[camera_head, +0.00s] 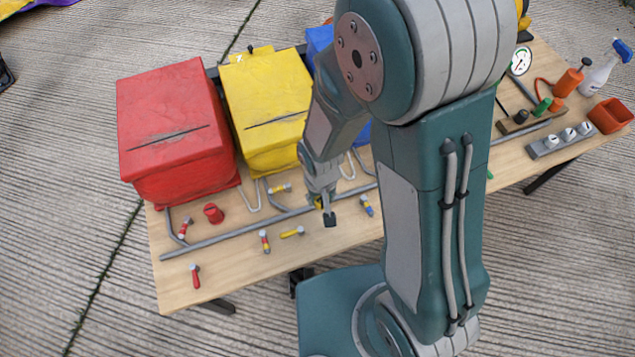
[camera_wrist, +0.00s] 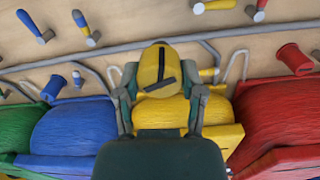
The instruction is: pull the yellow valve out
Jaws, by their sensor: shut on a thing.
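The yellow valve (camera_wrist: 158,66), a rounded yellow plug with a dark stripe, sits between the fingers of my gripper (camera_wrist: 160,88) in the wrist view. My gripper is shut on it. In the head view my gripper (camera_head: 325,207) is low over the table, near the grey pipe, and only a sliver of yellow shows at its fingers. Whether the valve still touches its seat cannot be told. A yellow box (camera_head: 268,100) stands behind it; in the wrist view this box (camera_wrist: 160,112) lies beyond the valve, partly hidden by my gripper.
A red box (camera_head: 175,125) stands left, a blue box (camera_wrist: 75,125) on the other side. A red plug (camera_head: 213,213) and several small coloured levers lie around the grey pipe (camera_head: 235,236). A spray bottle (camera_head: 605,68) and an orange bin (camera_head: 610,116) stand right. The wooden table's front (camera_head: 225,280) has bare room.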

